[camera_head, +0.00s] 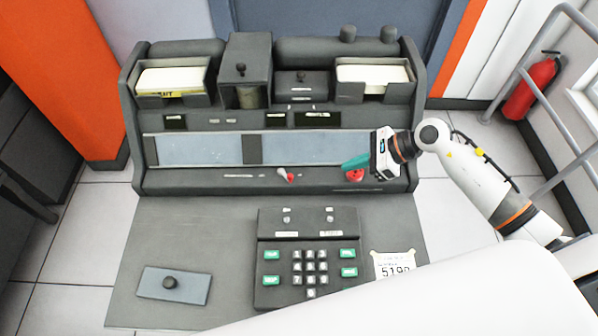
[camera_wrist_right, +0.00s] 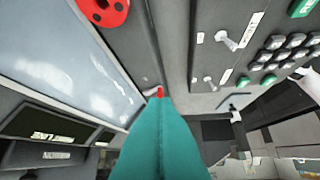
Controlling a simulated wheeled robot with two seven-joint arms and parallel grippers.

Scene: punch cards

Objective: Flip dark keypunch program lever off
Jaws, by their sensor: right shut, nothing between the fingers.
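The dark keypunch (camera_head: 200,187) fills the middle of the head view. A small pale lever with a red tip (camera_head: 285,175) stands on the ledge below its window strip, leaning toward the right. In the right wrist view the red-tipped lever (camera_wrist_right: 160,92) shows just past the ends of the teal fingers. My right gripper (camera_head: 344,166) comes in from the right, its shut, empty teal fingers pointing left toward the lever. A gap separates them in the head view. My right gripper also shows in the right wrist view (camera_wrist_right: 153,100). My left gripper is out of view.
A red round knob (camera_head: 355,175) sits just below my right fingers; it also shows in the right wrist view (camera_wrist_right: 103,11). A keypad (camera_head: 308,262) with small switches stands on the desk in front. Card trays (camera_head: 172,100) are at the back. The ledge between fingers and lever looks clear.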

